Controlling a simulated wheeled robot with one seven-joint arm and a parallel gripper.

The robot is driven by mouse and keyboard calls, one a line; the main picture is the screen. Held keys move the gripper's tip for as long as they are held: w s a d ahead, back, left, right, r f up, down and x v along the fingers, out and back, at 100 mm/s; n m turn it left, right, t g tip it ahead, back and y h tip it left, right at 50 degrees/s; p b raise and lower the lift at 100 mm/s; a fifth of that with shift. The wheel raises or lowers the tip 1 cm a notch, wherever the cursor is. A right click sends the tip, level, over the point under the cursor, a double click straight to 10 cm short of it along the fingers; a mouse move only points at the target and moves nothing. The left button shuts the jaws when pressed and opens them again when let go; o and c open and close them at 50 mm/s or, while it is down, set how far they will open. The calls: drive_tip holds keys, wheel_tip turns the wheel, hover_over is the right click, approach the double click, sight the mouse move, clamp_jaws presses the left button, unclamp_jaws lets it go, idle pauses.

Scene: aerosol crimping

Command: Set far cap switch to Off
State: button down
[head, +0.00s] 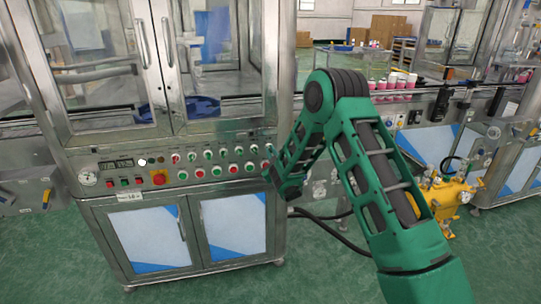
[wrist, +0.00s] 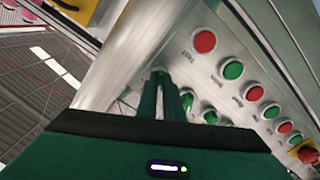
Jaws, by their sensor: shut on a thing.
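The control panel (head: 130,168) on the front of the metal cabinet carries rows of red and green buttons and knobs. My gripper (head: 268,176) is at the panel's right end. In the wrist view, my gripper's (wrist: 161,76) two dark green fingers are close together at the panel face, shut on a small part at the end of a row. That part sits where the far cap switch would be; the fingers hide it, so its setting and label cannot be read. Beside it are a green knob (wrist: 210,116) and a red button (wrist: 204,41).
A red emergency stop (head: 159,178) sits on the panel's left half. Glass doors (head: 105,60) are above, white-blue cupboard doors (head: 235,225) below. To the right are a conveyor with pink-white cans (head: 395,82) and a yellow machine (head: 443,195). The green floor in front is clear.

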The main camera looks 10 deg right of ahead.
idle(0.4)
drive_tip(key=c, duration=1.9)
unclamp_jaws()
